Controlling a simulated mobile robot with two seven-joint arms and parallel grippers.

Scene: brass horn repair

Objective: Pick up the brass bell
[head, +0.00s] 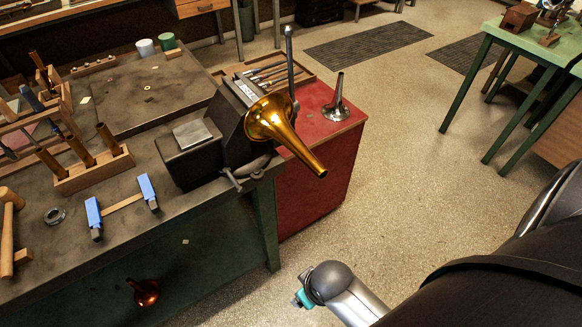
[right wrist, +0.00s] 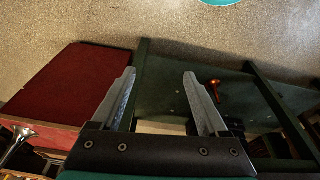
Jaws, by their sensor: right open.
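The brass bell (head: 272,122) is golden, with its flared mouth to the left and its narrow stem pointing down and right past the bench corner. It sits against the dark vise (head: 194,150); what holds it is hidden. I do not make it out in the right wrist view. My right gripper (right wrist: 160,82) is open and empty in the right wrist view, pointing toward the green bench side. In the head view my right arm comes in at lower right, below and right of the bell, and its fingers are hidden. My left gripper is not in view.
A silver bell (head: 337,104) stands on the red cabinet (head: 325,143), beside a tool tray (head: 303,74). A copper-coloured bell (head: 144,291) is low by the bench (head: 110,250). A green table (head: 540,50) stands at upper right. The floor between is clear.

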